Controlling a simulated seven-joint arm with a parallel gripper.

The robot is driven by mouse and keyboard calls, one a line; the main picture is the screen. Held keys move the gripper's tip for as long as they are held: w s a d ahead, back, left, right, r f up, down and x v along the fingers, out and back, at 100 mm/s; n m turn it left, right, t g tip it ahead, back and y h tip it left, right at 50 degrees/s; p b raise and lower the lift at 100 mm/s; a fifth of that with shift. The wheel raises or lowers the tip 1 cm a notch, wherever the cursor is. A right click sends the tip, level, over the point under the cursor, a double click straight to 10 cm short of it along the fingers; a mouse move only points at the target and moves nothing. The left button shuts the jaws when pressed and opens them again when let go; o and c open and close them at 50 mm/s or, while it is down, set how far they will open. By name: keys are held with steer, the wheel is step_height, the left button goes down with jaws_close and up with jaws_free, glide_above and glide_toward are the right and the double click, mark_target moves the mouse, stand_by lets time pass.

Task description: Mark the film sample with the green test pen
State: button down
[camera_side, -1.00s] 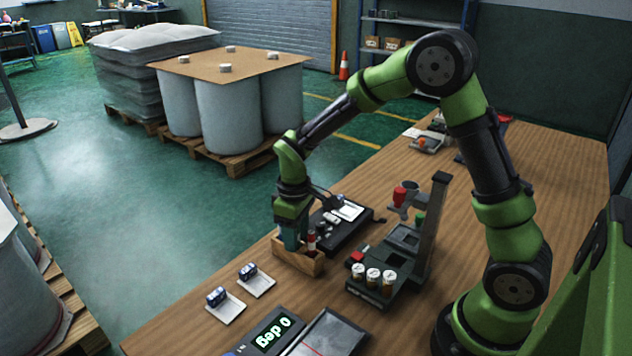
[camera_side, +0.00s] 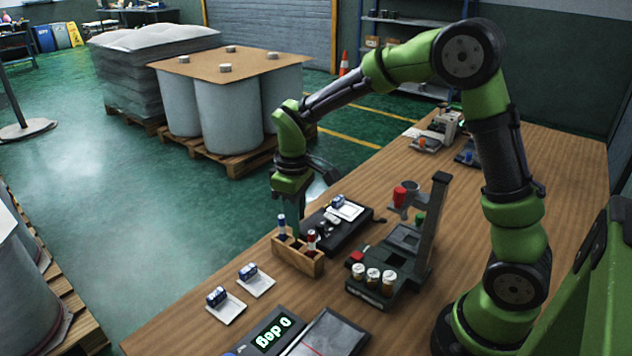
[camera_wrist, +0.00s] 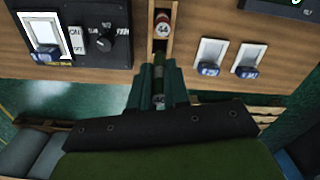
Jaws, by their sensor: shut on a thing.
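My gripper (camera_side: 292,214) is just above the wooden pen rack (camera_side: 312,266). In the wrist view its two fingers (camera_wrist: 157,90) are shut on a slim pen with a green part, the green test pen (camera_wrist: 159,72). The pen is mostly hidden by the fingers in the side view. The red pen's round top marked 44 (camera_wrist: 163,26) shows ahead of the fingers. A white pad with a blue piece (camera_side: 347,209) lies on the black device; I cannot tell whether it is the film sample.
Two white trays with blue pieces (camera_side: 257,284) lie left of the rack. A dark stand (camera_side: 437,215) with several small jars (camera_side: 373,277) is to its right. A black device (camera_side: 325,232) stands behind the rack. A display unit (camera_side: 268,336) is in front.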

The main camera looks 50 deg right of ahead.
steer(key=d+r, duration=0.2)
steer(key=d, duration=1.9)
steer(key=shift+s+a+f, duration=0.1)
steer(key=shift+s+f, duration=0.1)
steer(key=shift+f, duration=0.9)
steer(key=shift+s+a+f, duration=0.1)
steer(key=shift+s+f, duration=0.1)
steer(key=shift+f, duration=0.9)
steer(key=shift+f, duration=0.35)
steer(key=shift+a, duration=1.2)
stand_by(0.8)
step_height(320, 180, up, 7)
stand_by(0.9)
